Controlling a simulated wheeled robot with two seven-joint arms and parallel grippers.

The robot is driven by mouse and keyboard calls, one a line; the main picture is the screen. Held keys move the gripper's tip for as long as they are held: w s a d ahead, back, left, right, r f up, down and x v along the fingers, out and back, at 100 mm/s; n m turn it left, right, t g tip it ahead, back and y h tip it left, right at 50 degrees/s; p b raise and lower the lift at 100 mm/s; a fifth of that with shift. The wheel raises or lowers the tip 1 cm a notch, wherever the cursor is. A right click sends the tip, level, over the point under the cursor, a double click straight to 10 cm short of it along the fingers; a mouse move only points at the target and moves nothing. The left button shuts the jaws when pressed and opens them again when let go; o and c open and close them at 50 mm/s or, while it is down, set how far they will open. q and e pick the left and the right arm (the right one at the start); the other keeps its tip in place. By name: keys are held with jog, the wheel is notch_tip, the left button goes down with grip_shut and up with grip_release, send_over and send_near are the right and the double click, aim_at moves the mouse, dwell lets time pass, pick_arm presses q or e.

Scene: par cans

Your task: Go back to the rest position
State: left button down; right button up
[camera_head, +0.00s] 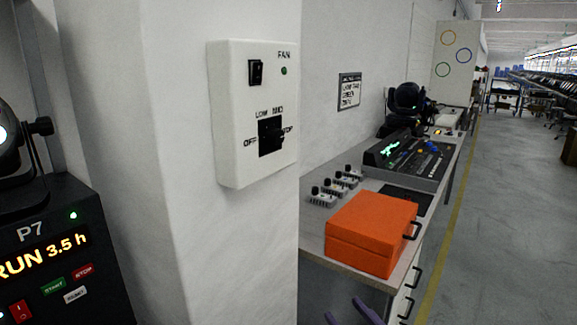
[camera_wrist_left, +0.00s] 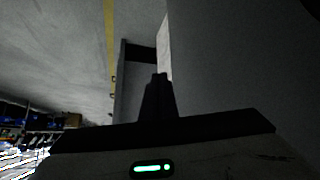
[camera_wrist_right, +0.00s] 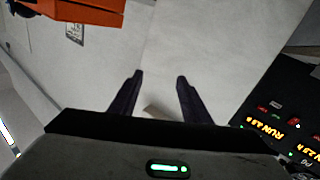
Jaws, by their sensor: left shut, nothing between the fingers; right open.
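My right gripper (camera_head: 345,309) shows only as two dark purple fingertips at the bottom edge of the head view, in front of the workbench. In the right wrist view its two fingers (camera_wrist_right: 160,76) stand apart with nothing between them, facing a pale wall surface. My left gripper is out of the head view. In the left wrist view its dark fingers (camera_wrist_left: 160,77) are together and hold nothing. A dim grey surface fills the right of that view, and the floor with a yellow line shows at the left.
A white fan switch box (camera_head: 228,130) is on the wall corner ahead. An orange case (camera_head: 365,235) sits on the workbench (camera_head: 313,240) at right, with a mixing console (camera_head: 410,160) behind. A black P7 panel (camera_head: 50,210) stands at left. The aisle floor (camera_head: 500,220) at right is clear.

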jog(key=s+d+f+m+g+h, duration=0.2)
jog(key=s+f+g, duration=0.2)
jog(key=s+f, duration=0.9)
jog(key=s+d+f+m+g+h, duration=0.2)
jog(key=s+f+g+h, duration=0.1)
jog(key=s+f, duration=1)
jog(key=shift+s+d+m+g, duration=0.2)
jog(key=shift+d+m+g, duration=0.2)
jog(key=shift+g, duration=0.2)
